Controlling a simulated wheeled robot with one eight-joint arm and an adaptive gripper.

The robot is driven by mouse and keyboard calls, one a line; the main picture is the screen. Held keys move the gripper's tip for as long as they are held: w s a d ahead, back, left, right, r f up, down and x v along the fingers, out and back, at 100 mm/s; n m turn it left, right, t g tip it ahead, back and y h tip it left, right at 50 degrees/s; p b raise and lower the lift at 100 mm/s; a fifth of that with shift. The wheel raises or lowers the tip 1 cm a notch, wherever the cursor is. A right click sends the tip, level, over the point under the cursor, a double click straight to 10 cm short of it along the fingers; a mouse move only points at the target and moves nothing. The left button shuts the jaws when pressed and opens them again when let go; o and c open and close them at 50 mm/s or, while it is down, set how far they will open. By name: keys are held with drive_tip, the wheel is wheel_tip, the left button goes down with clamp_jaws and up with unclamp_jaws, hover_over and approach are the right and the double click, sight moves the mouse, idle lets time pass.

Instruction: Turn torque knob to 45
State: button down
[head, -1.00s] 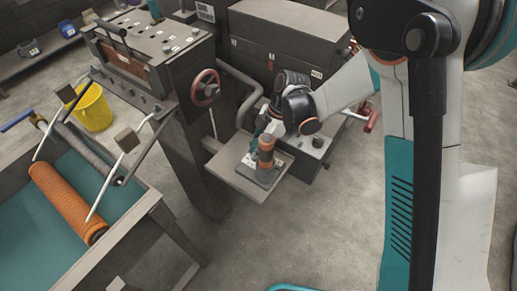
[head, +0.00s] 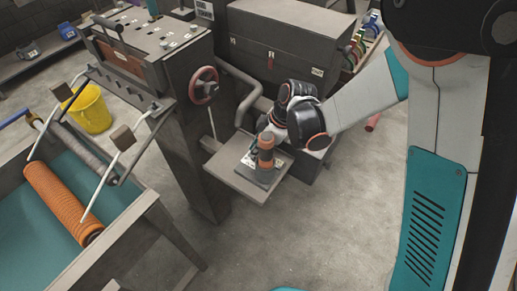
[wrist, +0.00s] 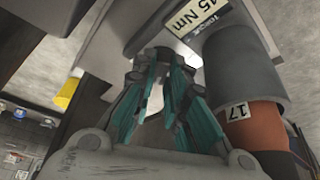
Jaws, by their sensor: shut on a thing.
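My gripper (wrist: 165,68) has teal fingers closed together on a small dark part, which I take to be the torque knob; the fingers hide most of it. In the head view my gripper (head: 254,150) is down at the small shelf, just behind the orange and grey cylinder (head: 266,152). In the wrist view this cylinder (wrist: 240,75) stands right beside the fingers and bears a "17" label. A torque label (wrist: 198,18) above the fingers shows "15 Nm", its left end hard to read. The knob's pointer is not visible.
The shelf (head: 238,182) juts from a dark machine with a red handwheel (head: 204,86). A large grey case (head: 290,45) stands behind my arm. A bench with an orange roller (head: 62,203) is at left. The floor in front is clear.

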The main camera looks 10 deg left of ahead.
drive_tip(key=c, duration=1.6)
unclamp_jaws()
